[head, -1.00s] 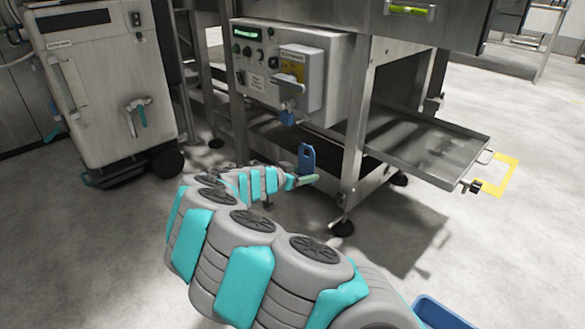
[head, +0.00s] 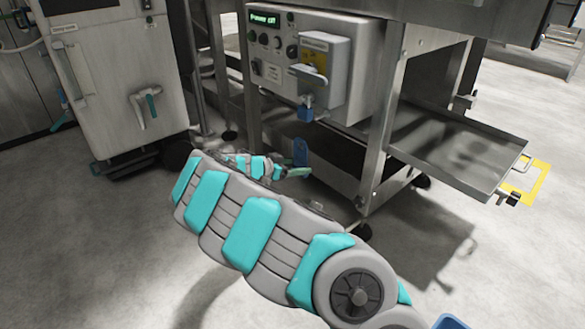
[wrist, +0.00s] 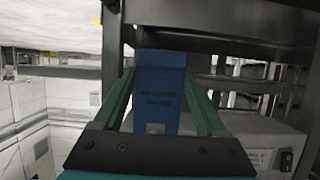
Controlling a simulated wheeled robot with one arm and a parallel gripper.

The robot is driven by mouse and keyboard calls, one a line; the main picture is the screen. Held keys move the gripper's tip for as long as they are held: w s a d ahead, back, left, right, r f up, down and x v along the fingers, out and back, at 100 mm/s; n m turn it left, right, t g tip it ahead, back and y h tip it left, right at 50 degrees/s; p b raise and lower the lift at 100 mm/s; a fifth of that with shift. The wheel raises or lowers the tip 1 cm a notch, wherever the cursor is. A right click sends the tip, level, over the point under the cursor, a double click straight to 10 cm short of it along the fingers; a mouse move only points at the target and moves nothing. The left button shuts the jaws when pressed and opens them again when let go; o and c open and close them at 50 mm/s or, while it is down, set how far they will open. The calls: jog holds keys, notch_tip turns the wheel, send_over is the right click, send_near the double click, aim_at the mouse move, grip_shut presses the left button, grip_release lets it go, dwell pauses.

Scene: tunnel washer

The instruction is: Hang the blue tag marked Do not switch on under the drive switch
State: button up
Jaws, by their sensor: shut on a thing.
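My gripper (head: 298,172) is shut on the blue tag (head: 301,153) and holds it upright, below and in front of the control panel in the head view. In the wrist view the blue tag (wrist: 158,85) stands between the two green fingers, with small dark lettering too faint to read. The drive switch (head: 310,78) is on a grey box with a yellow plate, on the right part of the panel. A blue padlock-like piece (head: 306,114) hangs under its handle. The tag is apart from the switch, lower down.
The control panel (head: 268,70) has a lit green display and several knobs. A steel frame leg (head: 378,150) stands right of my gripper. A metal tray (head: 460,150) juts out at the right. A grey cabinet (head: 120,90) stands at the left. The floor between is clear.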

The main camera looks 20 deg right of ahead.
jog(key=shift+w+d, duration=0.25)
jog(key=shift+d, duration=0.45)
jog(key=shift+w+d, duration=0.3)
jog(key=shift+d, duration=0.45)
jog(key=shift+w+d, duration=0.25)
jog(key=shift+d, duration=0.45)
jog(key=w+d+r, duration=0.1)
jog(key=d+r, duration=0.2)
jog(key=r, duration=0.3)
jog(key=shift+w+d+r, duration=0.15)
jog(key=shift+d+r, duration=0.1)
jog(key=shift+d+f, duration=0.1)
dwell(0.4)
dwell(0.4)
jog(key=o, duration=1.3)
jog(key=shift+c, duration=0.2)
